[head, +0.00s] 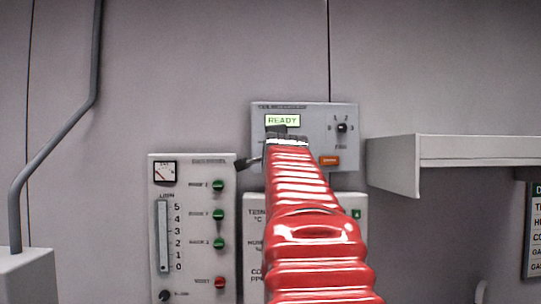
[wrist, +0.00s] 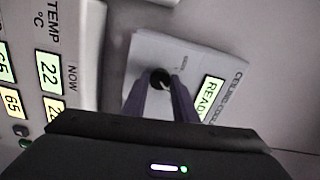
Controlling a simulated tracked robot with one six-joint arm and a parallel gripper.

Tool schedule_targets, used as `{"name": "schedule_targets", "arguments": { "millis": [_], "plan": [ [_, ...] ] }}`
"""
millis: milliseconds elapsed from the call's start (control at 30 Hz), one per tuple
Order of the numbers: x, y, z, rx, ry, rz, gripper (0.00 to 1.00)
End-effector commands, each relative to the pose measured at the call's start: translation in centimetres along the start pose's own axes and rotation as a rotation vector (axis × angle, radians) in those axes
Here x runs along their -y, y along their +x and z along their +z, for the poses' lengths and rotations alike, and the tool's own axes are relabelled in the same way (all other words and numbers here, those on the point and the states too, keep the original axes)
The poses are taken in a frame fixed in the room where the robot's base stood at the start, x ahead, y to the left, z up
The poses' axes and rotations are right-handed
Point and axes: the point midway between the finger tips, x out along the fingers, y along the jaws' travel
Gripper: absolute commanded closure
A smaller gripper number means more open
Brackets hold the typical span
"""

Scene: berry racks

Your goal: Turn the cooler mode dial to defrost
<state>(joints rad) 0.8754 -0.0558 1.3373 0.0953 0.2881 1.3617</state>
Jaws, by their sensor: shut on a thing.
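The cooler panel (head: 349,150) is a grey box on the wall, with a lit READY display (head: 282,120). In the wrist view the panel (wrist: 150,48) appears turned on its side. The mode dial (wrist: 160,77) is a small black knob between the fingertips of my gripper (wrist: 166,88), which is shut on it. The dial's pointer and most of its labels are hidden, so I cannot tell its setting. In the head view my red-sleeved arm covers the dial, and the gripper (head: 274,132) shows in front of the panel's lower left.
A second black dial (head: 342,128) and an orange button (head: 330,160) are on the panel's right. A left panel (head: 190,200) has several green buttons and a slider. A readout panel (head: 254,205) is below. A white shelf (head: 470,150) juts out at right.

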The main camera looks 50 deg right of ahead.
Motion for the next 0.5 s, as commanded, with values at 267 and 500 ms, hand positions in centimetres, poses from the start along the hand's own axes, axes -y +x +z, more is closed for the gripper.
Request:
{"name": "schedule_targets", "arguments": {
  "millis": [267,500],
  "plan": [
    [-0.58,0.15,0.08,0.002,0.112,0.013,0.96],
    [-0.64,0.17,0.07,0.001,0.135,0.015,0.96]
  ]
}}
